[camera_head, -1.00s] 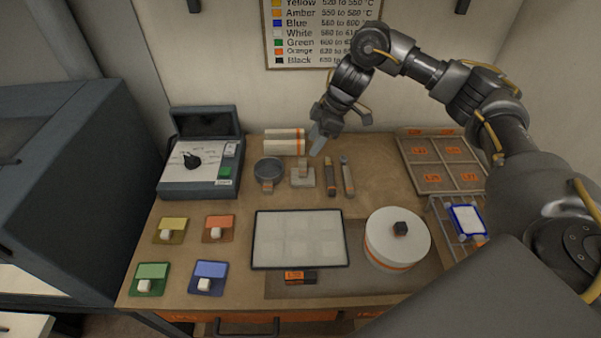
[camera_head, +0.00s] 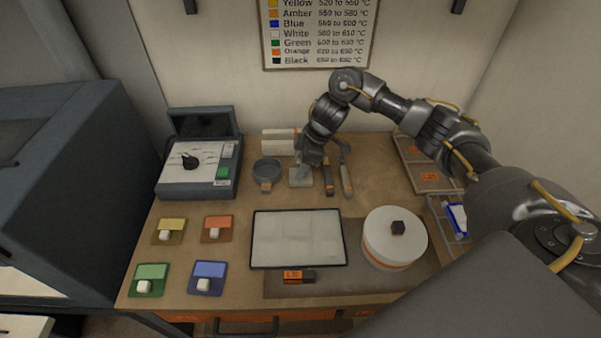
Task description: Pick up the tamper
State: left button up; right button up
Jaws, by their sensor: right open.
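The tamper (camera_head: 301,181) stands on the wooden bench behind the framed white panel. Its pale flat base shows, while its upper part is largely covered by my right gripper (camera_head: 315,160). My right gripper is open and points down, close over the tamper. Whether its fingers touch the tamper I cannot tell. My left gripper is not in view.
A round grey dish (camera_head: 267,171) is just left of the tamper. Two slim tools (camera_head: 346,180) lie just right. A pale roll (camera_head: 277,142) is behind. A white drum (camera_head: 394,240) stands front right, and a compartment tray (camera_head: 424,175) is partly behind my arm.

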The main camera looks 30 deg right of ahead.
jog(key=shift+w+a+f, duration=0.1)
jog(key=shift+a+f, duration=0.15)
jog(key=shift+f, duration=0.3)
grip_shut()
jog(key=shift+r, duration=0.15)
jog(key=shift+w+r, duration=0.1)
jog(key=shift+r, duration=0.2)
notch_tip(320, 180, up, 2)
jog(key=shift+r, duration=0.2)
jog(key=s+a+r+b, duration=0.1)
jog(key=s+a+r, duration=0.7)
jog(key=a, duration=0.3)
jog(key=shift+s+a+r, duration=0.15)
jog(key=shift+s+r, duration=0.1)
jog(key=shift+r, duration=0.65)
